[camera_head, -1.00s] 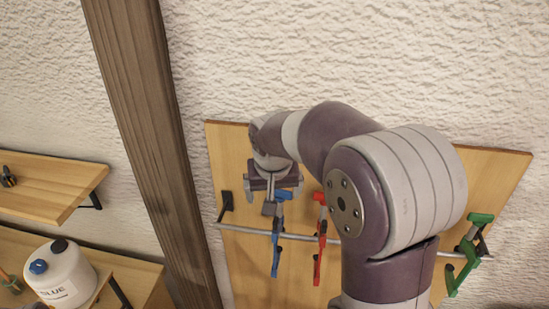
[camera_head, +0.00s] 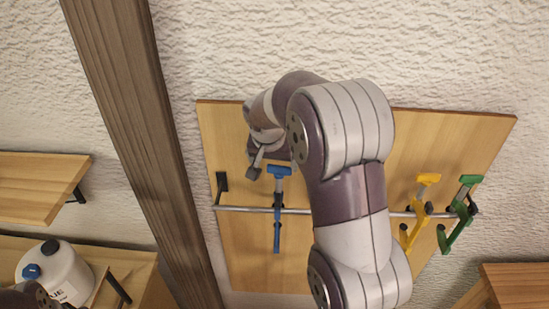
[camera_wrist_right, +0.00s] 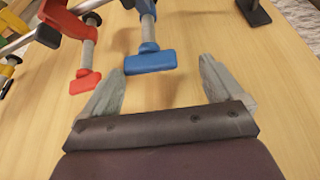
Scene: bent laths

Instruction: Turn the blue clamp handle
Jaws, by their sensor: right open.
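The blue clamp (camera_head: 277,222) hangs on the metal rail in the head view, its T-shaped blue handle (camera_head: 279,171) at the top. In the right wrist view, the blue handle (camera_wrist_right: 150,61) lies between the lines of my two fingers, at about the height of their tips and nearer the left finger. My right gripper (camera_head: 255,165) is just left of the handle in the head view. In the right wrist view my right gripper (camera_wrist_right: 160,68) is open, its fingers spread, and does not hold the handle. My left gripper is not in view.
A red clamp (camera_wrist_right: 85,82) stands close outside my left finger in the wrist view; my arm hides it in the head view. Yellow (camera_head: 415,210) and green (camera_head: 458,215) clamps hang farther right on the rail (camera_head: 240,209). The wooden board (camera_head: 230,250) is behind.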

